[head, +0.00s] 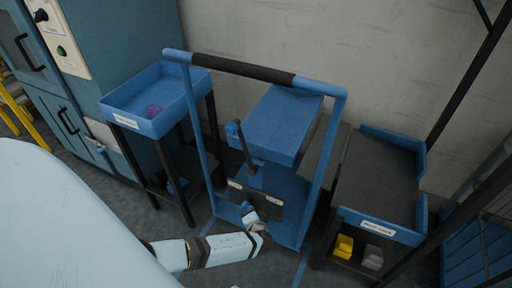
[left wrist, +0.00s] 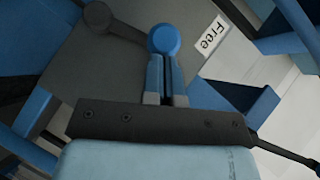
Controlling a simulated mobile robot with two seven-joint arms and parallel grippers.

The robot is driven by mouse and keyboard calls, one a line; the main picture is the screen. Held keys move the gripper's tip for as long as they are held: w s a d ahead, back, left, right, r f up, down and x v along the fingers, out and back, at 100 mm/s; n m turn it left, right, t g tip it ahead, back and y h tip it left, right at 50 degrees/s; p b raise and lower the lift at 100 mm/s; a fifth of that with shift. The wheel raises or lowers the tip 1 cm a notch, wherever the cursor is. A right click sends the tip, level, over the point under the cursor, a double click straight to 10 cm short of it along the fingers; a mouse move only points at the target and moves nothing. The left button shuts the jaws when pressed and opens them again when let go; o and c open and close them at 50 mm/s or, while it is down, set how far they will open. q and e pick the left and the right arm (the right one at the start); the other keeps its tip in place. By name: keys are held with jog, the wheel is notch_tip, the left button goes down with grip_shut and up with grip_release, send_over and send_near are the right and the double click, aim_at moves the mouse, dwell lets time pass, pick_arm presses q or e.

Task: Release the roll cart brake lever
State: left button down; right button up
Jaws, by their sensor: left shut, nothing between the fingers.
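The blue roll cart (head: 262,205) stands in the middle of the head view with a tall blue handle frame and a black grip (head: 228,68). Its brake lever (head: 246,150) is a dark rod with a blue knob (head: 233,130) at the upper end. My left gripper (head: 248,212) is low at the cart's front, below the small labels. In the left wrist view its fingers (left wrist: 166,78) are shut with nothing between them. A round blue knob (left wrist: 163,38) shows right at the fingertips; whether they touch it I cannot tell. My right gripper is out of view.
A stand with a blue tray (head: 150,126) holding a purple item is left of the cart. A dark-topped stand (head: 378,190) is to the right, with yellow (head: 343,246) and grey (head: 373,257) blocks below. A wall closes the back.

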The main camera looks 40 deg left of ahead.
aim_at(242, 207)
pick_arm(q)
jog(key=shift+s+a+n+h+p, duration=0.2)
jog(key=shift+a+n+h, duration=0.25)
jog(key=shift+a+h, duration=0.3)
jog(key=shift+s+a+n+h+p, duration=0.15)
jog(key=shift+a+n+h, duration=0.3)
jog(key=shift+a+h, duration=0.3)
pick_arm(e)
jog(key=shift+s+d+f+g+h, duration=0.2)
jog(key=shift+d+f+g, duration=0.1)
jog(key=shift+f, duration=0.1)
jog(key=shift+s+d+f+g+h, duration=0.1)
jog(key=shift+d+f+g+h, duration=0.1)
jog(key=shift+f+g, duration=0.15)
pick_arm(q)
jog(key=shift+a, duration=0.1)
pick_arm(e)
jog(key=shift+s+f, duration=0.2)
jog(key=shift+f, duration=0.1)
